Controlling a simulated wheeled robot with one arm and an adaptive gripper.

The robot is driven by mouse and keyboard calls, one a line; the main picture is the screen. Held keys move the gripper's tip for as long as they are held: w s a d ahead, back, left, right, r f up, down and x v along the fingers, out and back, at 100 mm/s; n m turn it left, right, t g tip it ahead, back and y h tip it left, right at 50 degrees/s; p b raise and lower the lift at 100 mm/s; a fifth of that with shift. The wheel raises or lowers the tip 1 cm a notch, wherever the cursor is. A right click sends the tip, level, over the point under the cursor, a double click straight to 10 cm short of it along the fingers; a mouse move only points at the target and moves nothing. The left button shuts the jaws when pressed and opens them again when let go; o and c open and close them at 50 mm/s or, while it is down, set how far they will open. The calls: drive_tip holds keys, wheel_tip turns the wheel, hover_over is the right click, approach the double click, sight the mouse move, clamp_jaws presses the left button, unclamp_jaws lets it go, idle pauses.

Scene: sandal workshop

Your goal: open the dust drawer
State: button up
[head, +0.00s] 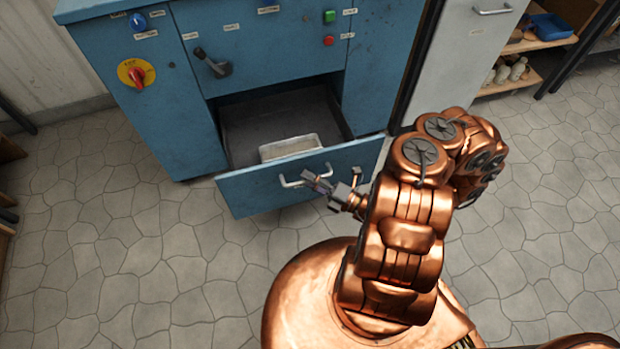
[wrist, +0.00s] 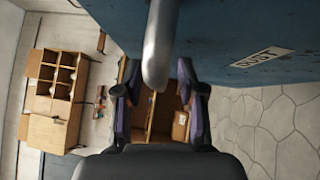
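The dust drawer (head: 250,192) is a blue drawer low in the blue cabinet, and it stands pulled out with its dark inside showing. A pale tray (head: 290,147) sits inside it. Its silver bar handle (head: 292,181) is on the front; the handle also shows large in the wrist view (wrist: 160,45), beside a "DUST" label (wrist: 263,57). My gripper (head: 318,183) is in front of the drawer at the handle. In the wrist view my gripper (wrist: 157,78) is open, with the handle's near end between the fingertips and gaps on both sides.
The blue cabinet (head: 180,110) carries a red knob on yellow (head: 136,74), a lever (head: 212,64) and green and red buttons. A grey cabinet (head: 455,60) and wooden shelves (head: 510,82) stand to the right. The stone floor (head: 130,250) at left is clear.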

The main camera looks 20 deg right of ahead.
drive_tip(key=shift+d, duration=0.1)
drive_tip(key=v, duration=1.2)
idle(0.6)
drive_tip(key=a+r+n+g+y+p, duration=0.1)
drive_tip(key=a+r+n+g+p, duration=0.4)
drive_tip(key=r+n, duration=0.5)
drive_tip(key=w+a+r+n+g+y+p, duration=0.1)
drive_tip(key=a+r+n+g+p, duration=0.25)
drive_tip(key=r+n+g, duration=0.65)
drive_tip(key=a+r+n+g+y+p, duration=0.1)
drive_tip(key=a+r+n+g+p, duration=0.5)
drive_tip(key=r, duration=0.8)
drive_tip(key=s+d+r+n+t+h+p, duration=0.1)
drive_tip(key=s+r+n+h+p, duration=0.5)
drive_tip(key=r+n, duration=0.3)
drive_tip(key=s+d+r+n+t+h+p, duration=0.2)
drive_tip(key=s+r+n+h+p, duration=0.4)
drive_tip(key=r+n, duration=0.4)
drive_tip(key=shift+s+d+r+t+h, duration=0.3)
drive_tip(key=shift+s+r+h, duration=0.8)
drive_tip(key=shift+r, duration=1.95)
